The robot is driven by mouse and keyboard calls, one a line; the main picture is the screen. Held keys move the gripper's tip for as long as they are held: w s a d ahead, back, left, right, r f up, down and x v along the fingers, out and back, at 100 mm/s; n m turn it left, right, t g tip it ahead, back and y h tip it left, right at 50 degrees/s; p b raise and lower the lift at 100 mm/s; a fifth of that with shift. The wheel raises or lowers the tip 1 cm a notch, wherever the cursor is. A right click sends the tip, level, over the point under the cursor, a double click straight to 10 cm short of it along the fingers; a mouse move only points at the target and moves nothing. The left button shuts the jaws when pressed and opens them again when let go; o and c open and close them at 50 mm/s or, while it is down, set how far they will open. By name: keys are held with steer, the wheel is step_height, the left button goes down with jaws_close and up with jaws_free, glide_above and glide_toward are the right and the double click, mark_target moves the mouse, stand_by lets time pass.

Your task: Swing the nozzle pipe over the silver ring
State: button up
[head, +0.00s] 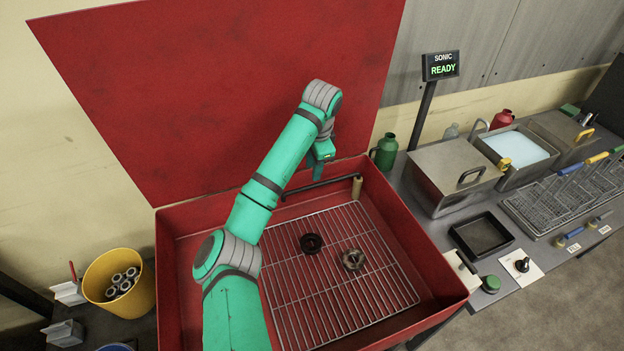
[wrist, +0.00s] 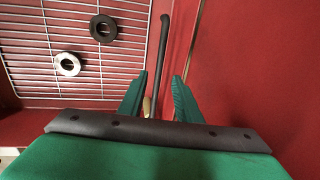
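The silver ring (head: 346,263) lies flat on the wire rack inside the red basin, and it also shows in the wrist view (wrist: 67,73). The nozzle pipe (head: 312,187) is a thin dark pipe along the basin's back, with a tan upright piece (head: 357,186) at its right end. Its free end lies to the left, away from the silver ring. My gripper (head: 320,163) is above the back of the basin. In the wrist view its two green fingers are apart, and the pipe (wrist: 158,75) shows between them. Contact cannot be told.
A dark ring (head: 311,251) lies on the rack (head: 330,305), left of the silver ring. The tall red panel (head: 220,80) rises behind the basin. A green bottle (head: 385,152) and steel tanks (head: 450,168) stand to the right. A yellow bucket (head: 140,297) stands at left.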

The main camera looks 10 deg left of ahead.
mark_target(312, 187)
steer(key=f, duration=0.2)
steer(key=w+f, duration=0.1)
steer(key=f, duration=0.5)
steer(key=shift+w+a+f, duration=0.15)
steer(key=shift+a+f, duration=0.05)
steer(key=shift+a, duration=0.2)
jaws_close()
